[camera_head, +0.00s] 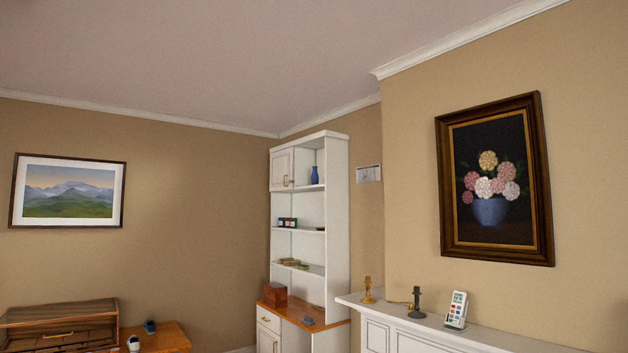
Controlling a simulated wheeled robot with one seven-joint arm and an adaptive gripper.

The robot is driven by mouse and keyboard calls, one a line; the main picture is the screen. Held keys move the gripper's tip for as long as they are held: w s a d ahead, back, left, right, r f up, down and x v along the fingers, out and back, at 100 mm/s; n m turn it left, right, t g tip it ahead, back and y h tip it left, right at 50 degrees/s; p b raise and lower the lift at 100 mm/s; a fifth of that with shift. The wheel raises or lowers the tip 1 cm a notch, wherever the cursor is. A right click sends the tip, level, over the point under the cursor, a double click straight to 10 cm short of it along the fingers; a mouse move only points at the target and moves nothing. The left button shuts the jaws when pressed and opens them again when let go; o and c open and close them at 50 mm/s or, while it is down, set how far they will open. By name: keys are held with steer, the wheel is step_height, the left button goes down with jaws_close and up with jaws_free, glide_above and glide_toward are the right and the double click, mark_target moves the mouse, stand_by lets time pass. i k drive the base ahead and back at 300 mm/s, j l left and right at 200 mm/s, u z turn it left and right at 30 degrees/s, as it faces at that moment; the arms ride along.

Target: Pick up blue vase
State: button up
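A small blue vase (315,175) stands upright on the upper shelf of the tall white shelf unit (338,215), to the right of a closed cupboard door (281,170). It is far off and small in the head view. Its narrow neck points up, and nothing visible stands in front of it. My gripper is not in view. A blue flower bowl also shows, but only as part of the framed flower painting (496,180) on the right wall.
A wooden desk (172,338) with a roll-top box (60,325) stands at the lower left. Lower shelves hold small items. The floor is barely visible.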

mark_target(315, 177)
steer(key=u, duration=0.3)
steer(key=i, duration=4.05)
